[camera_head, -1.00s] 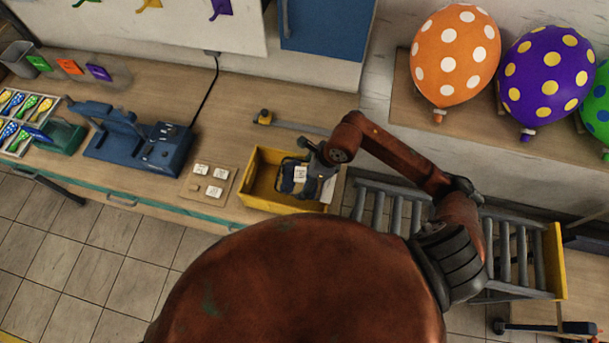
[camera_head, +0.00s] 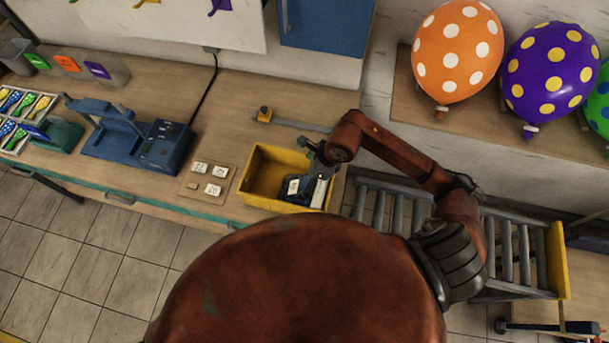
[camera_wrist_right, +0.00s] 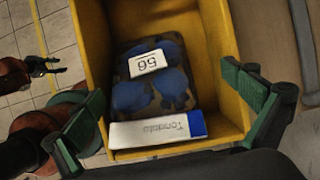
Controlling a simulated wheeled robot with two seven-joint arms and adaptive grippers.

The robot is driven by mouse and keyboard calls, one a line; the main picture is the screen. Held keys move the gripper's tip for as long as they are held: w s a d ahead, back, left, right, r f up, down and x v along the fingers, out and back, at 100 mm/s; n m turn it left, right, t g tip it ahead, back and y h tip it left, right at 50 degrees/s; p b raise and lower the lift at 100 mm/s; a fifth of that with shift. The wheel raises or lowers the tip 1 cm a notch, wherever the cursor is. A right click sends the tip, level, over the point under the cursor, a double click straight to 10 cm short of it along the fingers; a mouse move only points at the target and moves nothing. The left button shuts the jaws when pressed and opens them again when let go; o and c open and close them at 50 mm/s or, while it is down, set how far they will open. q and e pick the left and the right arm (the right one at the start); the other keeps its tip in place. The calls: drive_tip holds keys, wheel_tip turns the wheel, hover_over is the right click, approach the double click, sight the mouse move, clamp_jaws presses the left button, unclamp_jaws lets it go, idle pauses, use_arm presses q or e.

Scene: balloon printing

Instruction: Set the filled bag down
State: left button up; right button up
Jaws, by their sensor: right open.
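The filled bag (camera_wrist_right: 152,80) is clear with dark blue contents, a white number tag and a white printed header with a blue end. It lies on the floor of the yellow bin (camera_wrist_right: 215,50), near one end. In the head view the bag (camera_head: 293,188) is partly hidden by my right gripper (camera_head: 312,168) at the right end of the yellow bin (camera_head: 256,165). In the right wrist view my right gripper (camera_wrist_right: 168,92) is open, its green fingers spread wide on either side of the bag, apart from it.
Beside the bin lies a board with white number tags (camera_head: 207,180). A blue machine (camera_head: 140,140) stands farther left. A roller conveyor (camera_head: 400,208) is to the right. The bin's left half is empty.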

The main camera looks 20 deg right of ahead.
drive_tip(key=shift+r+p, duration=0.5)
drive_tip(key=shift+p, duration=0.05)
drive_tip(key=b+v, duration=0.1)
drive_tip(key=v, duration=1.1)
drive_tip(key=shift+b, duration=0.4)
